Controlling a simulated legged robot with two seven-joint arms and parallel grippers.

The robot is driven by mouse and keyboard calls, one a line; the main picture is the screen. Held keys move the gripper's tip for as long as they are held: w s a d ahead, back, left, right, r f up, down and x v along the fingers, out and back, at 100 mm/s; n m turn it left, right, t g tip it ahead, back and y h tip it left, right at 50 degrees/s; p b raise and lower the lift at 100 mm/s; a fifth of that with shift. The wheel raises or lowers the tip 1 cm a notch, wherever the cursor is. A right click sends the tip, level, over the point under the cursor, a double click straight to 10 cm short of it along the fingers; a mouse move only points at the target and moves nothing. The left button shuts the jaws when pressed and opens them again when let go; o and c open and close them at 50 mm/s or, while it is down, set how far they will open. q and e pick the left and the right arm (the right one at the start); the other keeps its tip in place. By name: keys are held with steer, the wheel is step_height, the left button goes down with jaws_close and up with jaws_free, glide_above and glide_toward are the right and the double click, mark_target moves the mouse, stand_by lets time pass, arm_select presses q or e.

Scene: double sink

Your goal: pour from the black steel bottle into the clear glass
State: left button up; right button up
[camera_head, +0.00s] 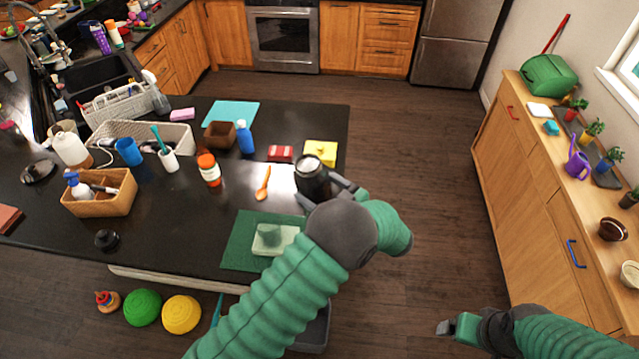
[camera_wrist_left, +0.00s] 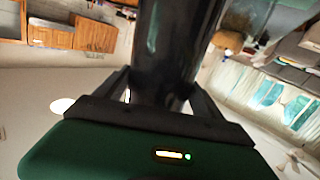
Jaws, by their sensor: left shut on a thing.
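The black steel bottle (camera_head: 312,174) is in my left gripper (camera_head: 328,193), beyond the right part of the dark counter's front area. In the left wrist view the dark bottle (camera_wrist_left: 172,50) stands between the two fingers of the left gripper (camera_wrist_left: 165,88), which is shut on it. The bottle's top is open toward the head camera. The clear glass (camera_head: 269,236) appears on a pale square piece on the dark green mat (camera_head: 236,258), nearer than the bottle; its outline is faint. My right gripper (camera_head: 446,327) is low at right, over the floor, apart from everything; its jaw opening is unclear.
A black round lid (camera_head: 107,240) lies on the left. A wicker basket (camera_head: 112,202) holds a soap bottle.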

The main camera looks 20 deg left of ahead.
arm_select(q)
steer(key=shift+s+a+f, duration=0.1)
steer(key=shift+a+f, duration=0.05)
steer(key=shift+s+a+f+n+h, duration=0.2)
steer(key=shift+s+a+f+n, duration=0.1)
steer(key=shift+a, duration=0.35)
steer(key=shift+s+a+f+n+h, duration=0.2)
steer(key=shift+s+a+f+n, duration=0.1)
steer(key=shift+a, duration=0.3)
steer(key=shift+s+a+f+n, duration=0.3)
steer(key=shift+s+a+f, duration=0.05)
steer(key=shift+s+f, duration=0.1)
steer(key=shift+s+f+n+t+h+b, duration=0.1)
steer(key=shift+f+n+t+h+b, duration=0.35)
steer(key=shift+n+h+b, duration=0.9)
steer(key=shift+f+n+t+h+b, duration=0.15)
steer(key=shift+f+n+h+b, duration=0.65)
steer(key=shift+b, duration=0.95)
steer(key=shift+s+f+n+t+h+b, duration=0.1)
steer(key=shift+f+n+t+h+b, duration=0.25)
steer(key=shift+n+h+b, duration=1)
arm_select(e)
steer(key=s+x, duration=0.2)
steer(key=x, duration=0.7)
steer(key=shift+f, duration=0.25)
